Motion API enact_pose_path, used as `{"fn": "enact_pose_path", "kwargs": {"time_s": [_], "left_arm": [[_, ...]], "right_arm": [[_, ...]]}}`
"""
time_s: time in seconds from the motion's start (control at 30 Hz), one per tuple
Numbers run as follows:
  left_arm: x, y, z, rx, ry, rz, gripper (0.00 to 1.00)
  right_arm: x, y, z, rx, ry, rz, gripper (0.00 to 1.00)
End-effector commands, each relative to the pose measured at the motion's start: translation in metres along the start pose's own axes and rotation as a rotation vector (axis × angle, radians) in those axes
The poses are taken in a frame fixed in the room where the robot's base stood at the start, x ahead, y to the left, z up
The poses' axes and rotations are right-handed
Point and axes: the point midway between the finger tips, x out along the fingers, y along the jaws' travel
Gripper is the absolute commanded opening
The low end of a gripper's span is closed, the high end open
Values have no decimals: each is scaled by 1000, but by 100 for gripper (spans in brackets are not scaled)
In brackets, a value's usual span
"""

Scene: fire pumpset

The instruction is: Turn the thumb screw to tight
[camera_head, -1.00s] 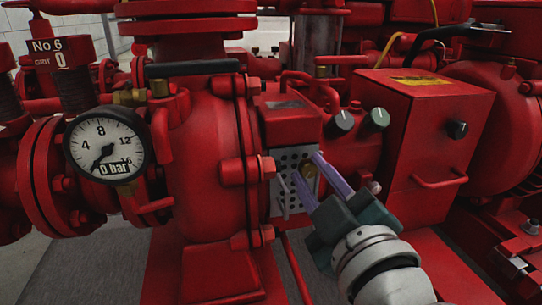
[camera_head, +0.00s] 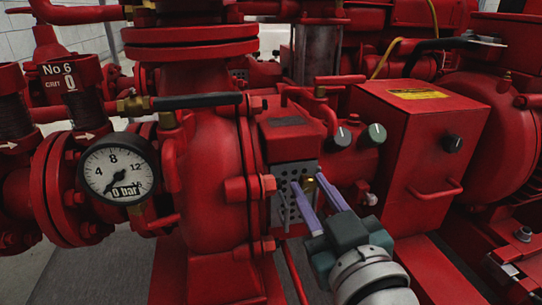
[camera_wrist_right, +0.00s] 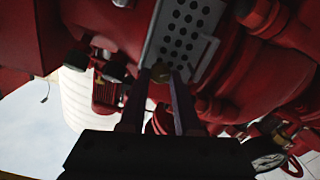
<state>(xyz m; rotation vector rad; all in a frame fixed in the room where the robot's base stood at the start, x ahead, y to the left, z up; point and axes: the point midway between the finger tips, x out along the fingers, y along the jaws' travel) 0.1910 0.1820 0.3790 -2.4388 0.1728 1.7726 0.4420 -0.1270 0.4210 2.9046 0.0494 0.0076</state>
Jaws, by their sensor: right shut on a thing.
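The thumb screw is a small brass knob (camera_head: 309,187) on the grey perforated plate (camera_head: 281,207) of the red pump box. It also shows in the right wrist view (camera_wrist_right: 160,72), between the fingertips. My right gripper (camera_head: 308,182), with purple fingers, comes from the lower right and is shut on the thumb screw. The fingers stand either side of the knob and partly hide it in the head view. I cannot read any tight mark on the plate. My left gripper is not in view.
A red control box (camera_head: 412,150) with a handle stands close right of my right gripper. Two dark knobs (camera_head: 358,136) sit just above. A pressure gauge (camera_head: 118,171) and red pipework fill the left. Open floor shows at lower left.

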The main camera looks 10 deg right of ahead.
Motion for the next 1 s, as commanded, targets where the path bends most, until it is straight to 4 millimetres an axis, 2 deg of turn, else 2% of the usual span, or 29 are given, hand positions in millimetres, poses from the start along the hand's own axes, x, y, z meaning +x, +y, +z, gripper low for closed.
{"fn": "enact_pose_path", "kwargs": {"time_s": [0.4,1.0], "left_arm": [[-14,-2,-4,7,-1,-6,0],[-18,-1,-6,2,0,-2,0]], "right_arm": [[0,1,1,394,-6,-1,0],[-1,1,4,965,-8,0,0]]}}
